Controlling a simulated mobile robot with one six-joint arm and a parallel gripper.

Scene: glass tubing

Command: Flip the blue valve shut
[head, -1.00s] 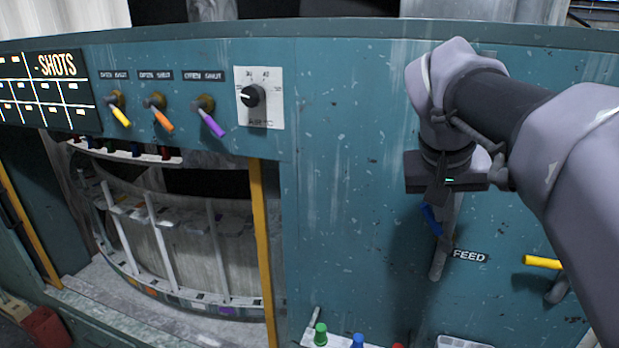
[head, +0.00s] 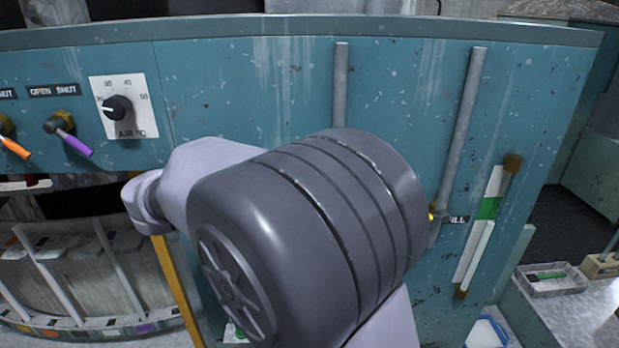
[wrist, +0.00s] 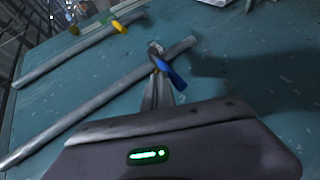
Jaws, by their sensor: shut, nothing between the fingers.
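The blue valve (wrist: 171,73) is a short blue lever on a grey pipe (wrist: 100,103) in the wrist view. Its lever slants across the line of the pipe. My gripper (wrist: 158,82) is shut and empty, with its narrow fingertips right beside the blue lever, just left of it in the picture. I cannot tell whether they touch it. In the head view my own arm hides the blue valve and my gripper; only the upper part of a grey pipe (head: 341,85) shows above the arm.
A second grey pipe (head: 460,140) with a yellow valve (wrist: 119,27) runs alongside. The teal panel (head: 250,90) also carries a purple lever (head: 78,146), an orange lever (head: 15,147) and an air dial (head: 117,108). A gauge strip (head: 488,207) stands at the right.

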